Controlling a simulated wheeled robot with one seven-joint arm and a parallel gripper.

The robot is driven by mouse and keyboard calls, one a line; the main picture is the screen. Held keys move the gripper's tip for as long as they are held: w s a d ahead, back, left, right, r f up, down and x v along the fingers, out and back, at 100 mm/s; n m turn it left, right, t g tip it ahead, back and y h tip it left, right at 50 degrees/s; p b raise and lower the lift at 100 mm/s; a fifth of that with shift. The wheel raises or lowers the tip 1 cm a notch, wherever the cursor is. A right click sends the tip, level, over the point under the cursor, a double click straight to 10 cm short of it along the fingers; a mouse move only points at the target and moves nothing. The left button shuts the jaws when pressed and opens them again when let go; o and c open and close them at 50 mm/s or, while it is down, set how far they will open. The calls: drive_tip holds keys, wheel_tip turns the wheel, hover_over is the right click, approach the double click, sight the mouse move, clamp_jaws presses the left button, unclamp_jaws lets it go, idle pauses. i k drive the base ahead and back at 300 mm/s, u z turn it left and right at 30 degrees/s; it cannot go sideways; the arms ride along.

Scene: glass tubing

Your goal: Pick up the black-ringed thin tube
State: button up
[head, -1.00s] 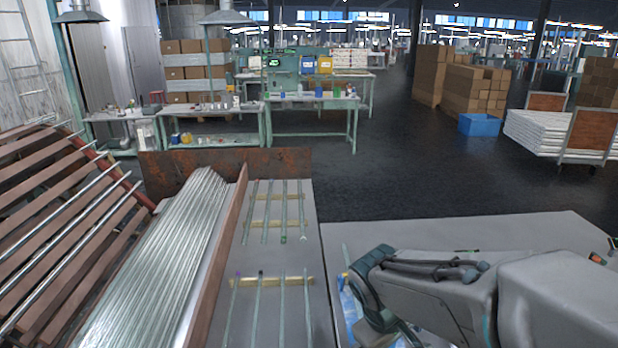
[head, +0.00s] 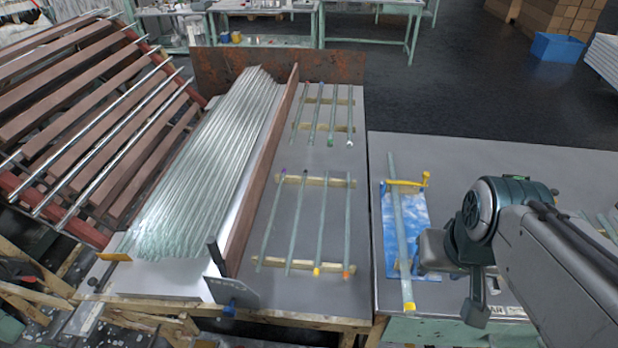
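On the grey table, the near row of thin tubes rests on two wooden strips. The second tube from the left (head: 297,225) has a dark mark at its far end and looks like the black-ringed thin tube; the mark is small. Its neighbour on the left (head: 271,220) has a purple far end. The two tubes on its right have yellow (head: 317,271) and orange (head: 347,275) near ends. My gripper (head: 475,312) hangs at the lower right, well right of this row and apart from it. Its fingers are not clear enough to tell their state.
A thicker tube with a yellow end (head: 400,240) lies over a blue sheet (head: 420,212), close to my arm. A far row of tubes (head: 322,115) lies behind. A brown board (head: 262,170) separates the glass tube stack (head: 205,165) on the left.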

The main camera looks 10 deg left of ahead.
sight(292, 245)
drive_tip(key=k, duration=1.15)
drive_tip(key=u, duration=0.6)
drive_tip(key=i, duration=0.25)
drive_tip(key=u, duration=0.85)
drive_tip(key=i, duration=1.25)
